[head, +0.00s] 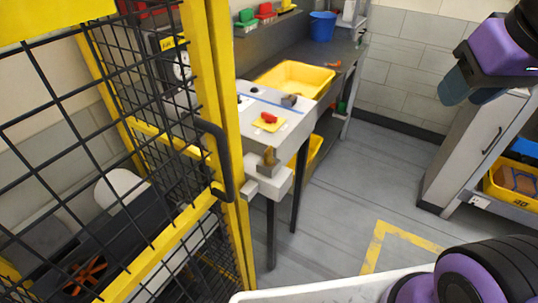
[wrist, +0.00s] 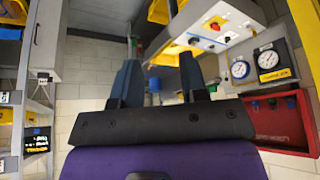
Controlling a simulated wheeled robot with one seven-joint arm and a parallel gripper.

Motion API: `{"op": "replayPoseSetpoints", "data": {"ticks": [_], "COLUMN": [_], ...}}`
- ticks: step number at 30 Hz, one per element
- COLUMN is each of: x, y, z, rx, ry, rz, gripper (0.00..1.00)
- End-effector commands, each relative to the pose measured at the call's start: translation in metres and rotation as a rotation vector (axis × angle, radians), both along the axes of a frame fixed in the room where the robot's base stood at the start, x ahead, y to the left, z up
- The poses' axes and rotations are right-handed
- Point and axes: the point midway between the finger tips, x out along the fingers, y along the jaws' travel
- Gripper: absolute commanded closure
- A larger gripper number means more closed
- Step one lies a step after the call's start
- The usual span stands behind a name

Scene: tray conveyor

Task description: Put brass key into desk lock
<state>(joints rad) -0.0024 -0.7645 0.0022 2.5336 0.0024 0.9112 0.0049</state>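My gripper (wrist: 160,75) is open in the wrist view, its two dark fingers apart with nothing between them. In the head view my gripper (head: 455,85) is at the upper right, raised in front of the grey cabinet and well away from the bench. I cannot make out a brass key for certain. A small brownish-brass piece (head: 268,158) stands upright on a pale block at the bench's near end; I cannot tell what it is. No desk lock is clearly visible. The grey cabinet (head: 478,145) has a dark handle, but no keyhole shows.
A yellow-framed mesh fence (head: 212,110) stands on the left, close to the bench end. The bench carries a yellow tray (head: 318,77) and a blue bucket (head: 322,25). A yellow crate (head: 492,182) sits on a low shelf at right. Middle floor is clear.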

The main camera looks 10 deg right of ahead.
Motion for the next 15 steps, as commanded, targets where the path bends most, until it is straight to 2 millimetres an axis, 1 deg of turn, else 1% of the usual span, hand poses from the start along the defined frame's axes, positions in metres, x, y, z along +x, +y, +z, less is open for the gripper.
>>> {"op": "replayPoseSetpoints", "data": {"ticks": [7,10,13,15], "x": [0.000,0.004,0.016,0.029], "y": [0.000,0.002,0.008,0.016], "z": [0.000,0.000,0.000,-0.002], "rx": [0.000,0.004,0.018,0.033], "ry": [0.000,0.008,0.031,0.056], "rz": [0.000,-0.004,-0.025,-0.048], "gripper": [0.60,0.60,0.60,0.60]}}
